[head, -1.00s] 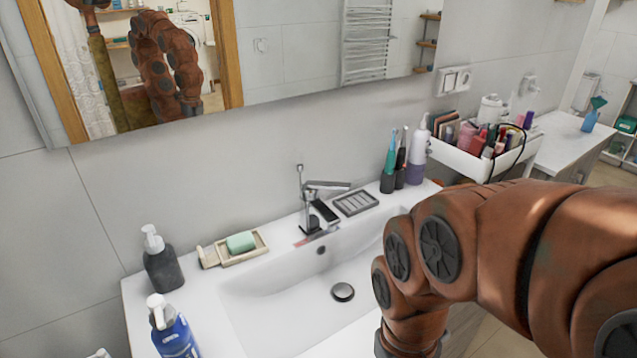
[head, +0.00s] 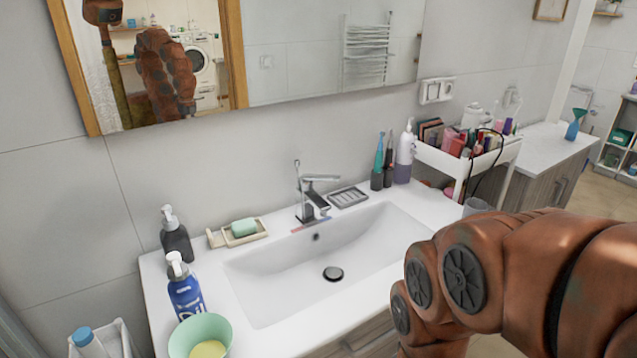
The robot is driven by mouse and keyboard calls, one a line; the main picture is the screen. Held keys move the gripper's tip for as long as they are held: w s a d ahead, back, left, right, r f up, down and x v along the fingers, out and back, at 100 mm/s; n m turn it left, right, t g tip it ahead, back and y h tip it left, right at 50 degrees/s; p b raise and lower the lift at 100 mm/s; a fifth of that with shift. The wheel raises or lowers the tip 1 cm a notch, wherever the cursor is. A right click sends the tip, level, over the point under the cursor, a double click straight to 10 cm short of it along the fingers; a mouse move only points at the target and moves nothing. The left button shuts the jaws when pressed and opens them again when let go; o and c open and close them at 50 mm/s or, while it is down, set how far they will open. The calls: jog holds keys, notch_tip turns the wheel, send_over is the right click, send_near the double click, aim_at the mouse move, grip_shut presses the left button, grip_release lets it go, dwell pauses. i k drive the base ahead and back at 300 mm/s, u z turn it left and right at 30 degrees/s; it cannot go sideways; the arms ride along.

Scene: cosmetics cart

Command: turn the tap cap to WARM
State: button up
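The chrome tap (head: 311,202) stands at the back edge of the white sink (head: 270,270). Its flat lever cap (head: 322,179) sits on top and points to the right. A small red and blue strip (head: 311,226) lies at the tap's foot, its colours hard to tell apart at this size. My arm comes in from the lower right, in front of the sink's right end. My gripper is out of view below the bottom edge, so its state is hidden. Nothing of mine touches the tap.
A soap dish with green soap (head: 243,228), a dark pump bottle (head: 175,238), a blue bottle (head: 185,290) and a green bowl (head: 202,335) stand left. A grey tray (head: 348,197), toothbrushes (head: 378,165) and a white cart (head: 465,158) stand right. The basin is empty.

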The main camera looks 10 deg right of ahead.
aim_at(303, 184)
jog(key=z, duration=0.65)
jog(key=i, duration=0.6)
jog(key=u, duration=1.8)
